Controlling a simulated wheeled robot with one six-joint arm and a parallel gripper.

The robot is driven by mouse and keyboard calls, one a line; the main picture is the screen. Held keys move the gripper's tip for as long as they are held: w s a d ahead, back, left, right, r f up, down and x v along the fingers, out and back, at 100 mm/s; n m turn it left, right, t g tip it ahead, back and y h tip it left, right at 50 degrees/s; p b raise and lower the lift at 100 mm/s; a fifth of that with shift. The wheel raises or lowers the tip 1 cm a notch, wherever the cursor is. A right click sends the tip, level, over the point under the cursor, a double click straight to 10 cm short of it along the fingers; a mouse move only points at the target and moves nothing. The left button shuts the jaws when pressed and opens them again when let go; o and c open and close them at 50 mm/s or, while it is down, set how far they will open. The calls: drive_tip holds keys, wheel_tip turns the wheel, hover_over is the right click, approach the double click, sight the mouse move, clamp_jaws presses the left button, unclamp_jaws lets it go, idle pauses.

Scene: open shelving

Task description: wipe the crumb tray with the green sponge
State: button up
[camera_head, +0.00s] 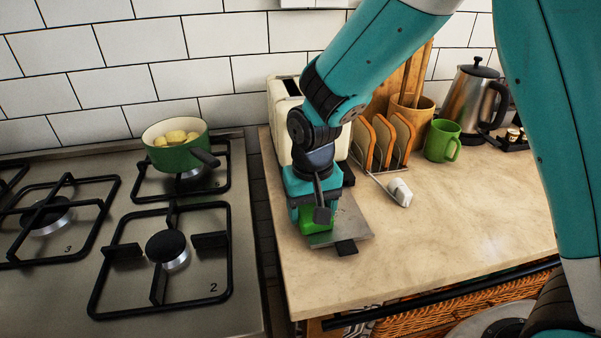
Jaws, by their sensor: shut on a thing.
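The green sponge (314,221) is held in my gripper (318,212), which is shut on it and points down. My gripper and wrist hide the back left of the tray and part of the toaster.
A stove with a green pot (177,143) is left of the counter. Right of the toaster stand a toast rack (384,143), a green mug (442,141) and a kettle (470,98). A small white object (400,192) lies right of the tray. The counter's front right is clear.

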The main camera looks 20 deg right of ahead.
drive_tip(key=shift+a, duration=0.45)
wheel_tip(320, 180, up, 3)
drive_tip(key=shift+f+p, duration=0.1)
drive_tip(key=shift+p, duration=0.9)
wheel_tip(320, 180, up, 5)
drive_tip(key=p, duration=0.5)
drive_tip(key=shift+r, duration=0.2)
drive_tip(key=shift+d, duration=0.1)
